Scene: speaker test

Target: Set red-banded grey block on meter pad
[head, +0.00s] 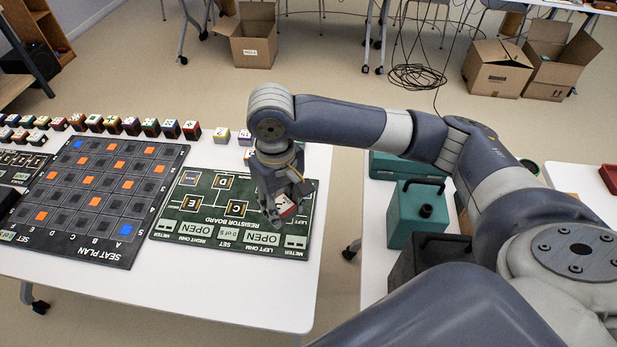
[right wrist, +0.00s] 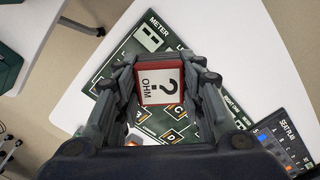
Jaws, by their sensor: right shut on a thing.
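My right gripper (head: 284,205) is shut on a block (head: 289,210) with a white top and red sides, held over the right part of the green resistor board (head: 225,219). In the right wrist view, the block (right wrist: 160,87) sits between the fingers; its white face reads "?" and "OHM" inside a red border. Its grey part is hidden. The right meter pad (head: 296,242) is on the board's front right corner, nearer the table edge than the block. It also shows in the right wrist view (right wrist: 151,39). My left gripper is not in view.
A seat plan board (head: 95,190) lies left of the resistor board. Several coloured blocks (head: 131,126) stand in a row behind the boards. Teal cases (head: 415,214) stand on another table (head: 373,226) to the right, across a gap. The white table's front strip (head: 240,290) is clear.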

